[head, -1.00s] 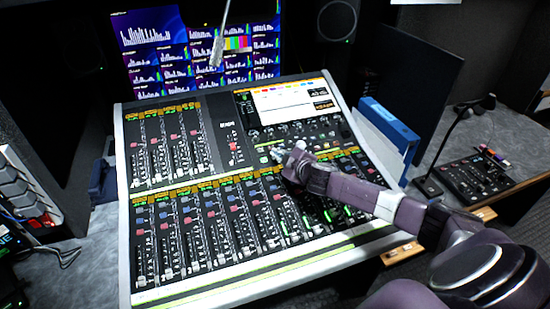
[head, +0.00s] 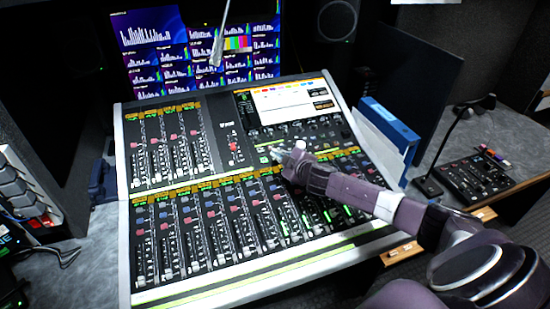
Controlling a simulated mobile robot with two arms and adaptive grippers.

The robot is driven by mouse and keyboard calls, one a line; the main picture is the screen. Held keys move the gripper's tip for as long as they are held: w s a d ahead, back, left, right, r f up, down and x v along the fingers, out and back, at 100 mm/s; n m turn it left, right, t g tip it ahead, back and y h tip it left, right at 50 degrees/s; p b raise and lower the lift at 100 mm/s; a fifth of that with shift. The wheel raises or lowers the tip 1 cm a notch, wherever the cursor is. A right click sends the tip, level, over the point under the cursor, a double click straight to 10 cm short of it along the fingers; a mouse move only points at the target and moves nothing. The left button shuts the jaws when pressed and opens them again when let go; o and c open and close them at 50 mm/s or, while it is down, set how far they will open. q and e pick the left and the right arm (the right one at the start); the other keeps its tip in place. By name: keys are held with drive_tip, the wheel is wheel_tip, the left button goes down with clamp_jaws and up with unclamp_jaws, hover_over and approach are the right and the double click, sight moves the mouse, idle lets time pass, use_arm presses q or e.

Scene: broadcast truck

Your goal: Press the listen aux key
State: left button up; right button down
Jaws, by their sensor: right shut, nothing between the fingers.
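The mixing console (head: 215,185) fills the middle of the head view, with rows of faders, small keys and lit scribble strips. My right gripper (head: 284,153) is over the console's right half, just below the knobs under the bright screen. It is shut and empty, its tips close to a row of small keys. I cannot tell whether the tips touch the panel. A small green-lit key (head: 264,159) shows just left of the tips. The key labels are too small to read, so I cannot pick out the listen aux key. My left gripper is not in view.
A gooseneck microphone (head: 216,58) hangs over the console's back edge, before a wall monitor (head: 160,50). Blue and white binders (head: 390,125) stand at the console's right. A speaker (head: 337,20) is behind.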

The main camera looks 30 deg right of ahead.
drive_tip(key=shift+w+f, duration=0.15)
drive_tip(key=shift+f, duration=0.15)
drive_tip(key=shift+w+f+b, duration=0.1)
drive_tip(key=shift+f+b, duration=0.25)
drive_tip(key=shift+b, duration=0.05)
idle(0.5)
idle(0.4)
drive_tip(key=shift+s+r+p, duration=0.35)
drive_tip(key=shift+r+p, duration=0.4)
drive_tip(key=shift+p, duration=0.15)
drive_tip(key=r+p, duration=0.1)
drive_tip(key=s+r+p, duration=0.1)
drive_tip(key=r+p, duration=0.1)
drive_tip(key=s+r+p, duration=0.1)
drive_tip(key=p, duration=0.1)
drive_tip(key=shift+a+r, duration=0.25)
drive_tip(key=shift+r, duration=0.1)
drive_tip(key=shift+w, duration=0.1)
